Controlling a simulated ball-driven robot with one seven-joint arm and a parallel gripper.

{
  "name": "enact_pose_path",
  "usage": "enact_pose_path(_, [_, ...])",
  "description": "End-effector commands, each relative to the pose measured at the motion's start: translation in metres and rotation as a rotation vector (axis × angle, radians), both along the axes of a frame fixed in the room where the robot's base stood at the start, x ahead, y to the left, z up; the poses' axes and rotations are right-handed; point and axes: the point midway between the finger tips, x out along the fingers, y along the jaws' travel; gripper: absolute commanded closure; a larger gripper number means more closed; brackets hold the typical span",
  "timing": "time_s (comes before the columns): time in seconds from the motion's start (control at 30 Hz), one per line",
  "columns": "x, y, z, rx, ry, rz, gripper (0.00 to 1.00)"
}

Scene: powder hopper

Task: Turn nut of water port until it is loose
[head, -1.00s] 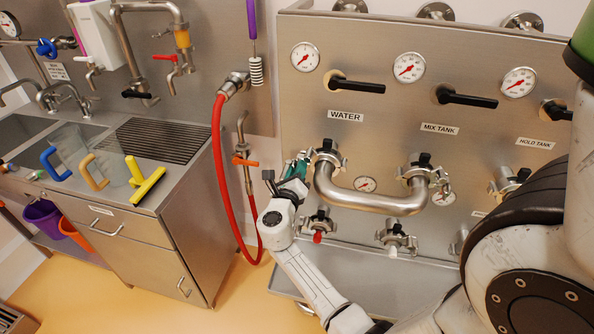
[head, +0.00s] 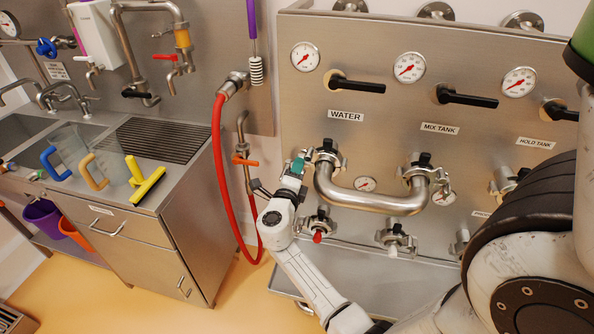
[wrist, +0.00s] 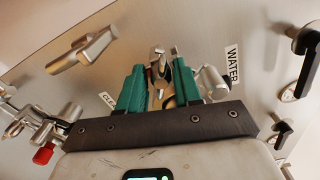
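The water port (head: 326,156) is a clamped metal fitting below the WATER label, at the left end of a curved steel pipe (head: 370,200). My gripper (head: 280,180) is at its left in the head view, with one green fingertip close to the clamp. In the wrist view my gripper (wrist: 158,78) shows two green fingers apart, with a small metal clamp part, probably the nut (wrist: 158,62), between their tips. Gaps seem to show on both sides of it. The nut is hidden in the head view, and I cannot tell whether a finger touches it.
Black valve handles (head: 357,86) and gauges line the panel above. A steel sink cabinet (head: 190,225) stands at the left.

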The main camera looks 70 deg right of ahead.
Motion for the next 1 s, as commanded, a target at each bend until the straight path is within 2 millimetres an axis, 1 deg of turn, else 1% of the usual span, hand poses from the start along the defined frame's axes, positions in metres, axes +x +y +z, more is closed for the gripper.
enact_pose_path(0.03, [-0.002, -0.003, 0.002, -0.002, -0.003, -0.006, 0.64])
enact_pose_path(0.17, [-0.002, -0.003, 0.002, -0.001, -0.003, -0.007, 0.64])
enact_pose_path(0.27, [-0.002, 0.001, 0.002, -0.001, -0.003, -0.007, 0.64])
enact_pose_path(0.37, [-0.003, 0.014, 0.000, -0.001, -0.001, -0.004, 0.64])
enact_pose_path(0.7, [-0.006, 0.070, 0.000, -0.001, 0.000, -0.001, 0.64])
enact_pose_path(0.8, [-0.007, 0.083, 0.000, -0.001, -0.001, -0.001, 0.64])
enact_pose_path(0.9, [-0.008, 0.089, 0.000, 0.000, -0.001, -0.004, 0.64])
enact_pose_path(1.0, [-0.009, 0.089, 0.000, 0.000, -0.001, -0.004, 0.64])
